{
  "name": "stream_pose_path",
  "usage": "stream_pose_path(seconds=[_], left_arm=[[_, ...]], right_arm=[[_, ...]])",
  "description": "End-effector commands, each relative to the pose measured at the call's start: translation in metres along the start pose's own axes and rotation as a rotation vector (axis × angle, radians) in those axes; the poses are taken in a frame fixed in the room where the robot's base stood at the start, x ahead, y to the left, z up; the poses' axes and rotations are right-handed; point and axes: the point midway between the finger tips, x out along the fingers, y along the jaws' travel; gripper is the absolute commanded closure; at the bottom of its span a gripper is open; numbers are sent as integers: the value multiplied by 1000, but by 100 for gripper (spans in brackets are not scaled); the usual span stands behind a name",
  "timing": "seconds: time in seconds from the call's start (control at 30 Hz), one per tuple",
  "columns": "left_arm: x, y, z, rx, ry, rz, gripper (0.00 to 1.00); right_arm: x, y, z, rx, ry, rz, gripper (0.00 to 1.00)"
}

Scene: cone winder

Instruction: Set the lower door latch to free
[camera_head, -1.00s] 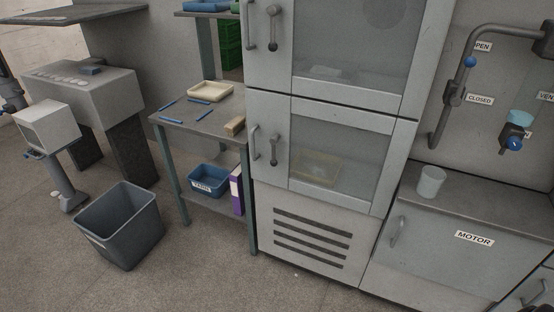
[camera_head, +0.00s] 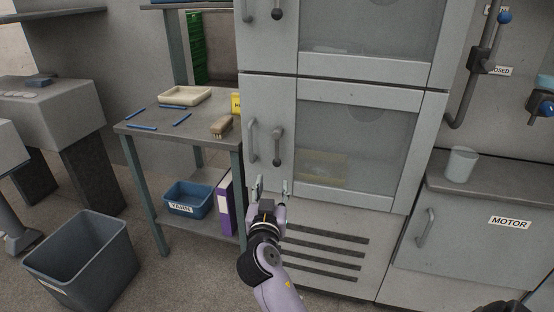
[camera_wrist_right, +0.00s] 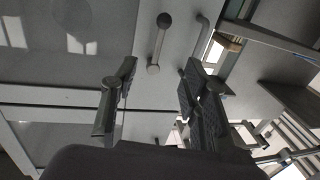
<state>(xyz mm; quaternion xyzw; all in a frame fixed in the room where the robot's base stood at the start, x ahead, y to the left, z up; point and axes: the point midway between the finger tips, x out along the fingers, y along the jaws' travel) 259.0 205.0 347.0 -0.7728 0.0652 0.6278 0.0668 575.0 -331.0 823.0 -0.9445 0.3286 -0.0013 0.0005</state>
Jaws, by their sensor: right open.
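The lower door (camera_head: 350,145) of the grey cabinet is closed and has a glass window. Its latch (camera_head: 277,147) is a short dark lever on the left frame, standing nearly vertical with a round knob at its lower end. My right gripper (camera_head: 272,186) is open and empty, just below the latch in the head view and apart from it. In the right wrist view, the latch (camera_wrist_right: 159,42) shows beyond the gap between the two open fingers of the gripper (camera_wrist_right: 157,88). My left gripper is not in view.
A curved door handle (camera_head: 252,141) is close to the left of the latch; it also shows in the wrist view (camera_wrist_right: 202,37). A shelf table (camera_head: 150,125) stands left of the cabinet, with a brush (camera_head: 221,126) near its edge. A vented panel (camera_head: 315,240) lies below the door.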

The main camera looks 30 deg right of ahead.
Motion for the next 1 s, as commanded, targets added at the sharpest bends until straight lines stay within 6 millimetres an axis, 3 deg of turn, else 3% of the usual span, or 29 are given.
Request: stream_pose_path(seconds=[0.6,0.8,1.0], left_arm=[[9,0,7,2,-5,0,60],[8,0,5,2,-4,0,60],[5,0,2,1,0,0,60]], right_arm=[[130,0,0,-4,0,0,58],[153,-1,0,-4,-1,-2,58],[161,0,1,-2,-2,-2,58]])
